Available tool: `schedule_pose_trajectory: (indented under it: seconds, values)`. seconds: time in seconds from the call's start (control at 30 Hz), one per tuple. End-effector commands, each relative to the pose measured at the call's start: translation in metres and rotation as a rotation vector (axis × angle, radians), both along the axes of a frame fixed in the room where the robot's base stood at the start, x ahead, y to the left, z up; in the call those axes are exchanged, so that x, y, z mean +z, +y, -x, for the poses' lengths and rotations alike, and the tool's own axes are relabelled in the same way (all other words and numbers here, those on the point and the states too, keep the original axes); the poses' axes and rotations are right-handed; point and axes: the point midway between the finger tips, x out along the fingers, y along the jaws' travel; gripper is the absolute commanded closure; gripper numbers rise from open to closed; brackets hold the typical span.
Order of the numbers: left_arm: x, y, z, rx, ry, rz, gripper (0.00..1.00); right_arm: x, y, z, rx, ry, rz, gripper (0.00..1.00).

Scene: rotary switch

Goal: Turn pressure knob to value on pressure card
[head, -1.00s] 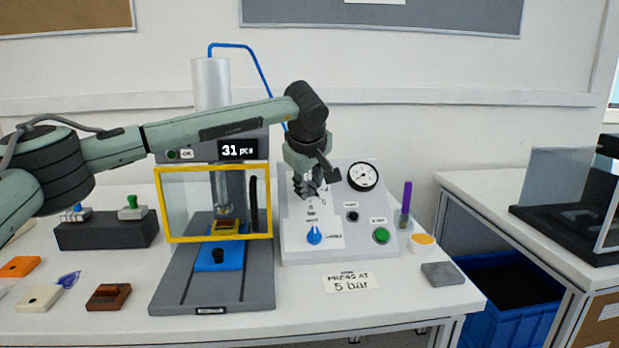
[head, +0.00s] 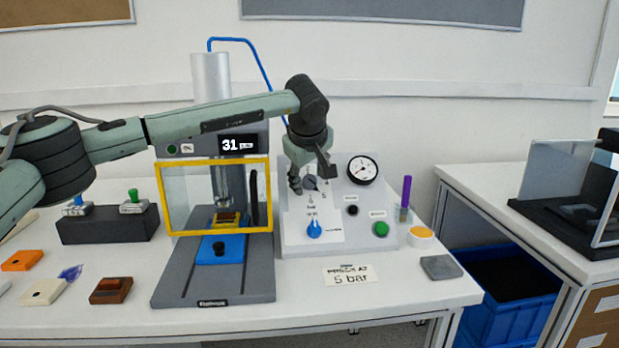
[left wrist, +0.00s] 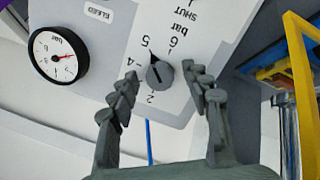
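The grey pressure knob (left wrist: 160,74) sits on the light panel (head: 270,245), ringed by printed numbers; its dark pointer tip is toward the 5. In the head view the knob (head: 310,183) shows partly beside my left gripper (head: 309,180). In the left wrist view my left gripper (left wrist: 162,82) is open, with one finger on each side of the knob and gaps between. The pressure card (head: 350,276) lies on the table before the panel and reads "PRESS AT 5 bar". The round gauge (head: 362,170) has a red needle. My right gripper is out of view.
The press with a yellow-framed guard (head: 161,205) stands left of the panel. A blue knob (head: 314,230), a black button (head: 351,210) and a green button (head: 381,229) are lower on the panel. A grey block (head: 441,267) lies to the right.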

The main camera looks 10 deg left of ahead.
Motion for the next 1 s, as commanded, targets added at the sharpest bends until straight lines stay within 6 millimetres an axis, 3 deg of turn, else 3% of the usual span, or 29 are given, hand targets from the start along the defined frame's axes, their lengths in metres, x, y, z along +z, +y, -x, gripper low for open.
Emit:
schedule_pose_trajectory:
  seconds: [0.37,0.8,1.0]
  values:
    - [0.008,-0.001,0.005,0.000,-0.002,0.001,0.51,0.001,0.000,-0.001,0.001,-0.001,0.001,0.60]
    - [0.076,-0.006,0.057,-0.001,-0.003,-0.001,0.51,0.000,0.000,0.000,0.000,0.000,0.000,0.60]
    - [0.093,-0.007,0.071,0.000,-0.001,0.001,0.51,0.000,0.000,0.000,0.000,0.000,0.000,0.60]
